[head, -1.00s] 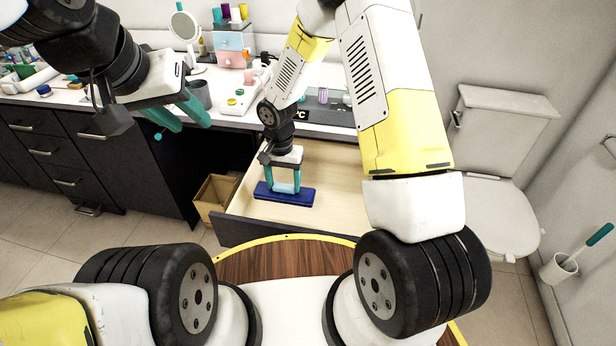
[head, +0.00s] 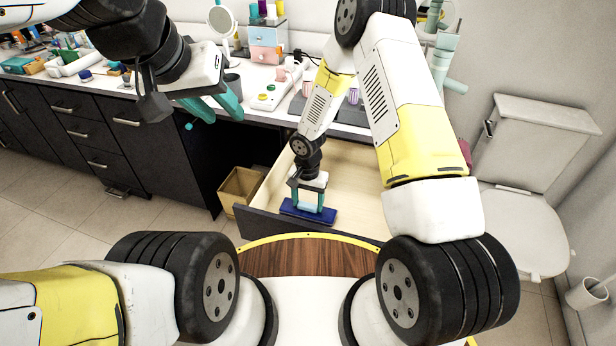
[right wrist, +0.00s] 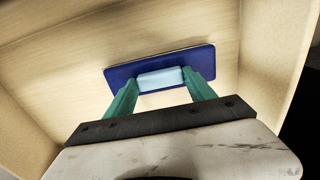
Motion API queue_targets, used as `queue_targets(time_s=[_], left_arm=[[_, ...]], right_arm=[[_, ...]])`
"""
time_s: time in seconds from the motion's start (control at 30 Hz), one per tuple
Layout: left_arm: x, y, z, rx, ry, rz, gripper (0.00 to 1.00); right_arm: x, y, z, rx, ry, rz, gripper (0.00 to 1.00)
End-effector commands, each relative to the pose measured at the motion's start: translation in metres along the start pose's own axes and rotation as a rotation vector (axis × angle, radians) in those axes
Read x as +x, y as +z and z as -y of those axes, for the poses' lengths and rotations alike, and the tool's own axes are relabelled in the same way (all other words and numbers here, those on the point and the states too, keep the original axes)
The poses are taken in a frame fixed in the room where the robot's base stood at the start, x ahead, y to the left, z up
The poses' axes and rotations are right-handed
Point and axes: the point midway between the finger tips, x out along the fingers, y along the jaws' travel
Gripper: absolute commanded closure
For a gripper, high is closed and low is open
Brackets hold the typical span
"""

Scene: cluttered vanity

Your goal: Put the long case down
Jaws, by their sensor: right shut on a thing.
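The long case (head: 293,210) is dark blue with a light blue block in its middle. It is inside the open wooden drawer (head: 352,197), close to the drawer's front. My right gripper (head: 311,206) points down and is shut on the light blue part. The right wrist view shows the case (right wrist: 122,78) between the teal fingers, lying flat over the drawer floor. I cannot tell whether its underside touches the floor. My left gripper (head: 216,106) is open and empty, in front of the vanity counter at the left.
The drawer floor behind the case is bare. A bin (head: 241,187) stands left of the drawer, and a toilet (head: 525,215) is at the right.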

Motion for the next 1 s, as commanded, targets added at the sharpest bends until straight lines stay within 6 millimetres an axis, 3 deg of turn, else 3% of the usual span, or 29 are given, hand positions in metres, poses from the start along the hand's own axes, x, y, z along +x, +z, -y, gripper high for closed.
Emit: queue_targets(time_s=[0.03,0.07,0.13,0.57,1.0], left_arm=[[0.0,0.0,0.0,0.0,0.0,0.0,0.64],[0.0,0.0,0.0,0.0,0.0,0.0,0.64],[0.0,0.0,0.0,0.0,0.0,0.0,0.64],[0.0,0.0,0.0,0.0,0.0,0.0,0.64],[0.0,0.0,0.0,0.0,0.0,0.0,0.64]], right_arm=[[0.002,0.0,0.0,0.0,0.001,0.0,0.81],[0.001,0.0,0.0,0.0,0.001,0.0,0.31],[0.001,0.0,0.0,0.0,0.0,0.0,0.17],[-0.006,-0.001,0.0,0.001,-0.001,-0.001,0.15],[-0.093,-0.001,0.0,0.0,-0.002,-0.003,0.15]])
